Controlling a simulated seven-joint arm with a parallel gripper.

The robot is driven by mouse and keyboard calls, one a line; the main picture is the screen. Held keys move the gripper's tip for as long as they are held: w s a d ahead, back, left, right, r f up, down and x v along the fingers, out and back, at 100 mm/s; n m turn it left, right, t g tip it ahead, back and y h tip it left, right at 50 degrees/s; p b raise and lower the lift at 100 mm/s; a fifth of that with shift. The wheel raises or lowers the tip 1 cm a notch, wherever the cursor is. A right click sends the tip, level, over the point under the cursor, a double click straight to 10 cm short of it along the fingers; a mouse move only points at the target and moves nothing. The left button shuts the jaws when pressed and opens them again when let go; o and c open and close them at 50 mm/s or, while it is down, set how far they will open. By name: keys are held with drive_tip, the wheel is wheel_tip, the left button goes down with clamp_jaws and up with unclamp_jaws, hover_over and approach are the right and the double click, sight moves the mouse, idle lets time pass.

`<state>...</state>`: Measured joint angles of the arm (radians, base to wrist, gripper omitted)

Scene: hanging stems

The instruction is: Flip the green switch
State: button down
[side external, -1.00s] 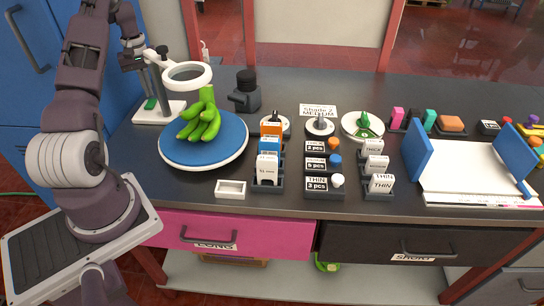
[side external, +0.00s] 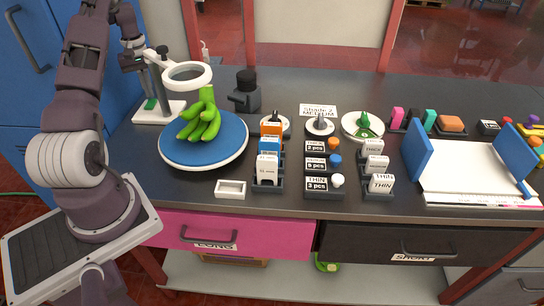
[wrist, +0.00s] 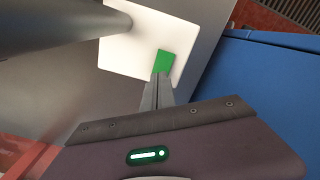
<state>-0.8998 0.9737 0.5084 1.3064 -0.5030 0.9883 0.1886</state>
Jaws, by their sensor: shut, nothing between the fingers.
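The green switch (wrist: 165,60) sits on the white base plate (wrist: 118,55) of the magnifier stand in the wrist view. In the side view the switch (side external: 150,104) is a small green patch on the stand's base, left of the post. My gripper (wrist: 159,76) is shut and empty, with its fingertips overlapping the near edge of the switch. They look at or very close to it; I cannot tell if they touch. The side view shows my gripper only small, behind the stand, and the fingertips are hard to make out.
The stand's grey post rises close beside the switch, with a white ring (side external: 187,75) on its arm. A blue cabinet is at the left.

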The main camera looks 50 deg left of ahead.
sight(152, 100)
drive_tip(key=shift+f, duration=0.85)
idle(0.3)
drive_tip(key=shift+r, duration=3.55)
